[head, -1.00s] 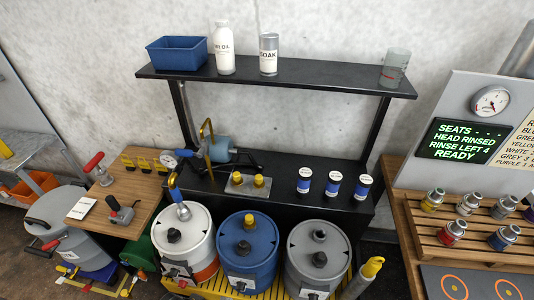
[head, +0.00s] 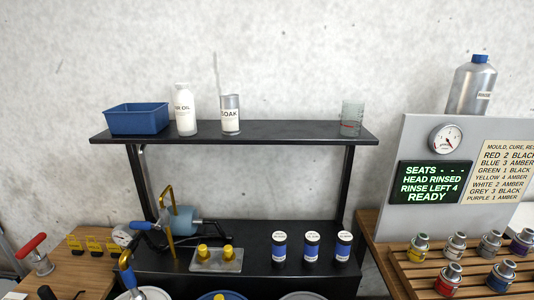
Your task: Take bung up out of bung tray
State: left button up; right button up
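Two yellow bungs, a left one (head: 202,252) and a right one (head: 229,254), stand upright side by side on a small grey metal tray (head: 216,267). This tray lies on the lower black shelf, left of its middle, in the head view. Nothing touches the bungs. Neither of my grippers is in view.
A blue pump with a yellow hooked pipe (head: 169,215) stands just behind and left of the tray. The upper shelf (head: 275,132) overhangs behind. Drum tops (head: 143,294) show at the bottom edge.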

aim_at(229, 256)
jog(key=z, duration=3.25)
jog(key=k, duration=1)
jog(key=u, duration=2.05)
